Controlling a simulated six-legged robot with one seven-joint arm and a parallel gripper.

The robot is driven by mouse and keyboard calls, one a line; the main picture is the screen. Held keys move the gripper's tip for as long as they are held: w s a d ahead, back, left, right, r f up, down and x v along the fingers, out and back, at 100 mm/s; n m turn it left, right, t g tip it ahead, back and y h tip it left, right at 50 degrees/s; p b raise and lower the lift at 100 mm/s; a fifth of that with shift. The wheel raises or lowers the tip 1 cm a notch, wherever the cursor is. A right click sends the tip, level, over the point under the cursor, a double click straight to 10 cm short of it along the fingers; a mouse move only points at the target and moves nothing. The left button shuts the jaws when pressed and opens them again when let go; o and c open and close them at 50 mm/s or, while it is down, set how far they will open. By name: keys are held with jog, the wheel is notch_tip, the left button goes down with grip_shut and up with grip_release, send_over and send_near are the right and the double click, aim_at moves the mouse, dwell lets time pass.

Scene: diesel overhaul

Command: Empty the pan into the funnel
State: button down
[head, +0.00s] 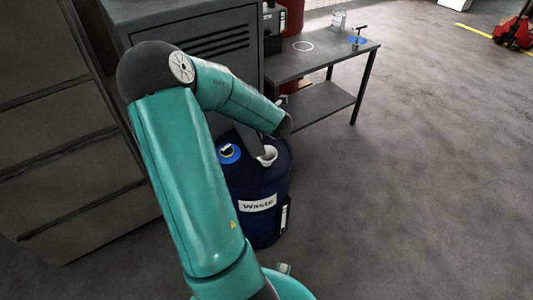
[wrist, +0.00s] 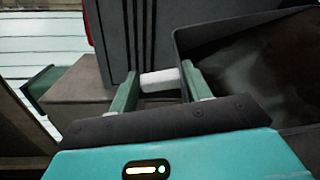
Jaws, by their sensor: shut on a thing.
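In the wrist view my gripper (wrist: 160,84) is shut on a short white handle (wrist: 160,79), with one green finger on each side. A dark pan (wrist: 215,27) is beside the fingers at the right, its inside brownish-black with a paler patch; its right part is cut off by the frame. I cannot tell how much it holds. My arm reaches over the drum and hides the gripper. A grey piece beside the funnel is unclear.
A grey louvred cabinet (head: 210,50) stands behind my arm. A grey bench (head: 322,57) stands behind the drum.

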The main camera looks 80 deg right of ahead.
jog(key=shift+s+r, duration=0.1)
jog(key=shift+s+d+r+m, duration=0.2)
jog(key=shift+s+d+m, duration=0.2)
jog(key=shift+s, duration=0.2)
jog(key=shift+s+d+r+m, duration=0.1)
jog(key=shift+s+d+m, duration=0.2)
jog(key=shift+s, duration=0.45)
dwell(0.3)
jog(key=shift+s+d+r+m+t, duration=0.1)
jog(key=shift+s+d+m+t, duration=0.25)
jog(key=shift+s, duration=0.4)
jog(key=shift+h, duration=0.3)
jog(key=shift+s+d+m, duration=0.35)
jog(key=shift+s+d, duration=0.05)
jog(key=shift+s, duration=0.35)
